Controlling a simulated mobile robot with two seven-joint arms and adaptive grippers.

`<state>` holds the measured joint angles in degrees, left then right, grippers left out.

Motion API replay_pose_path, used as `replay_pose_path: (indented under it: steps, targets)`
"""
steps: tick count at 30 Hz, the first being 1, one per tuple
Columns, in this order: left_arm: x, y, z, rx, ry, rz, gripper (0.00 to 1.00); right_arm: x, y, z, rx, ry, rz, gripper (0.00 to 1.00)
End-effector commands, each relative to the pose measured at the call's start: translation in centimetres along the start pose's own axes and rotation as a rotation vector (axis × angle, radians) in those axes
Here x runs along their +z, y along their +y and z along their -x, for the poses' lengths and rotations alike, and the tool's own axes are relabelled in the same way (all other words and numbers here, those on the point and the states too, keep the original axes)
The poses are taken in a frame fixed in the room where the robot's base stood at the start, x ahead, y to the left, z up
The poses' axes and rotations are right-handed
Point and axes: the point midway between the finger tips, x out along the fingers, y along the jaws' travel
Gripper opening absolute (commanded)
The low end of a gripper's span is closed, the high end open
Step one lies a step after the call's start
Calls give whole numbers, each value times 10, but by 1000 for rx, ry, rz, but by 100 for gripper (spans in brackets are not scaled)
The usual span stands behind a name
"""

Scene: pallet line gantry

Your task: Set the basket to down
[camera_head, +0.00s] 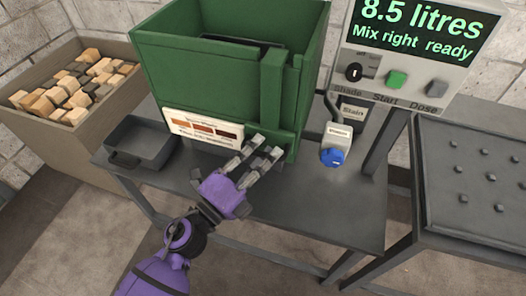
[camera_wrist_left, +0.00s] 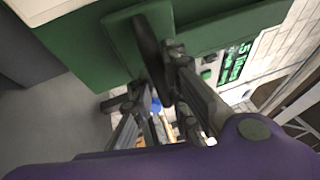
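The green tank (camera_head: 180,75) stands on a grey bench, with a green upright housing (camera_head: 273,85) on its front right. A dark edge (camera_head: 235,41) shows inside the tank; I cannot tell whether it is the basket. My left gripper (camera_head: 266,147) is at the lower front of the tank, below the housing, with its fingers apart. In the left wrist view a dark, tilted lever (camera_wrist_left: 150,50) stands out in front of a green plate (camera_wrist_left: 122,38). Its lower end reaches near the gap between my fingers (camera_wrist_left: 143,78); contact is unclear. My right gripper is out of view.
A control panel (camera_head: 425,45) reads "8.5 litres, Mix right ready". A blue-capped valve (camera_head: 332,157) is right of my gripper. A grey tray (camera_head: 160,135) lies left on the bench (camera_head: 330,215). A bin (camera_head: 55,130) of wood blocks is far left; a studded table (camera_head: 440,200) is right.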

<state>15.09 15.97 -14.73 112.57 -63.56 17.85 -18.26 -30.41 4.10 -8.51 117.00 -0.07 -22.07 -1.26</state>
Motion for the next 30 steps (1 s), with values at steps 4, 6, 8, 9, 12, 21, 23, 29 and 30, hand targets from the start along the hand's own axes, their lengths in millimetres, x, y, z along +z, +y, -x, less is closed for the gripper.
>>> replay_pose_path:
  steps: [4,6,8,9,12,21,23,29,30]
  targets:
    - [-1,7,3,14,0,1,30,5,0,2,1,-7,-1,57]
    - [-1,6,2,11,0,2,30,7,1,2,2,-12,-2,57]
    - [-1,5,2,10,0,2,30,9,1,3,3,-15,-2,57]
    - [-1,5,2,9,0,2,30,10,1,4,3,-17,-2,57]
    - [0,4,2,7,0,3,30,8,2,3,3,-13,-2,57]
    - [0,5,44,11,-3,6,30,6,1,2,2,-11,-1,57]
    - [0,5,58,12,-3,5,30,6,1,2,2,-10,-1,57]
    - [-1,4,97,11,-1,4,30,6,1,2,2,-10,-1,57]
    - [0,4,104,11,-2,4,30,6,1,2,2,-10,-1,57]
